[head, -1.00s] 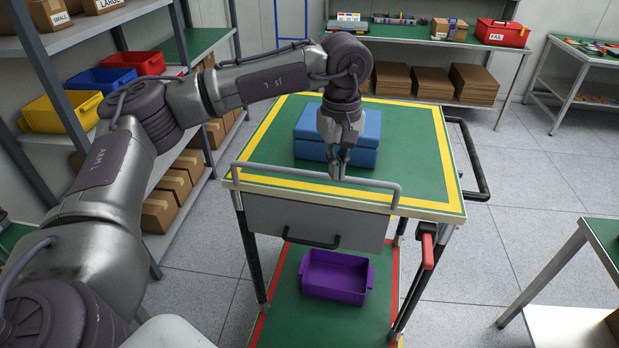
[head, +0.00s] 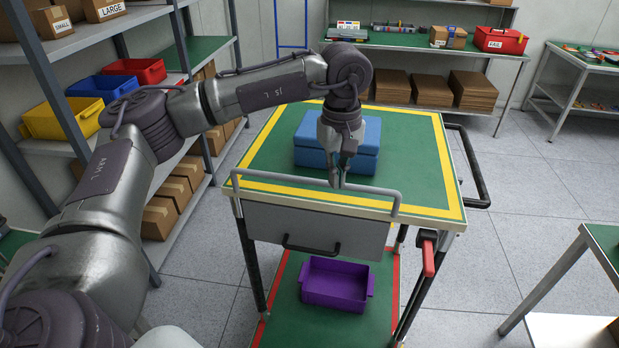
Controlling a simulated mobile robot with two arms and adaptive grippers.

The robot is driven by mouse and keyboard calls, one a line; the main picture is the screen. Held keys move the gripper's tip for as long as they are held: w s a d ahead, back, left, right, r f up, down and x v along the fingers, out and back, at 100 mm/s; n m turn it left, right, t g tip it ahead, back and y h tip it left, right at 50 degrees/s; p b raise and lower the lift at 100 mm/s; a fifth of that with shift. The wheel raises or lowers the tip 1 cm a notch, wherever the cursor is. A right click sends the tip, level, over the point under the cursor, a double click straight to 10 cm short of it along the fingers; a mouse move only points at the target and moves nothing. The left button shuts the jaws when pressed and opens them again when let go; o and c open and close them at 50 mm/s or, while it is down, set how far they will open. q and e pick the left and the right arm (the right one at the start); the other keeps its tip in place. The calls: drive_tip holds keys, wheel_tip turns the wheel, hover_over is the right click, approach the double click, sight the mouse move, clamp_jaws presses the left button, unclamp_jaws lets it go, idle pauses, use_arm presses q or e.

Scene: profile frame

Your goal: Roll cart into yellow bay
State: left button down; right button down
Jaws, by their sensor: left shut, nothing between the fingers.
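The cart (head: 410,180) stands in front of me, with a green top edged in yellow tape and a grey rail (head: 310,185) along its near edge. A blue box (head: 310,145) sits on its top. A purple bin (head: 335,285) sits on its lower green shelf, which has red edging. My left gripper (head: 335,184) is shut and empty, pointing down just at or above the rail; I cannot tell whether it touches it. It hides part of the blue box. My right gripper is not in view. No yellow bay on the floor is seen.
A black handle (head: 480,175) sticks out on the cart's right side, and a red lever (head: 428,256) hangs at its near right corner. Shelving with bins (head: 60,118) stands at left. A workbench (head: 430,43) is behind. A table (head: 560,275) stands at right. Grey floor between is clear.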

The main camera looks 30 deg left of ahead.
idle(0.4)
use_arm(q)
wheel_tip(320, 180, down, 4)
drive_tip(key=b, duration=0.3)
idle(0.5)
drive_tip(key=shift+w, duration=0.1)
drive_tip(key=shift+w+a+p, duration=0.25)
drive_tip(key=shift+w+a, duration=0.15)
drive_tip(key=shift+w, duration=0.65)
drive_tip(key=shift+w+a+p, duration=0.2)
drive_tip(key=shift+w+a, duration=0.2)
drive_tip(key=shift+w, duration=0.6)
drive_tip(key=shift+w+a+p, duration=0.25)
drive_tip(key=shift+w+a, duration=0.15)
drive_tip(key=shift+w, duration=0.75)
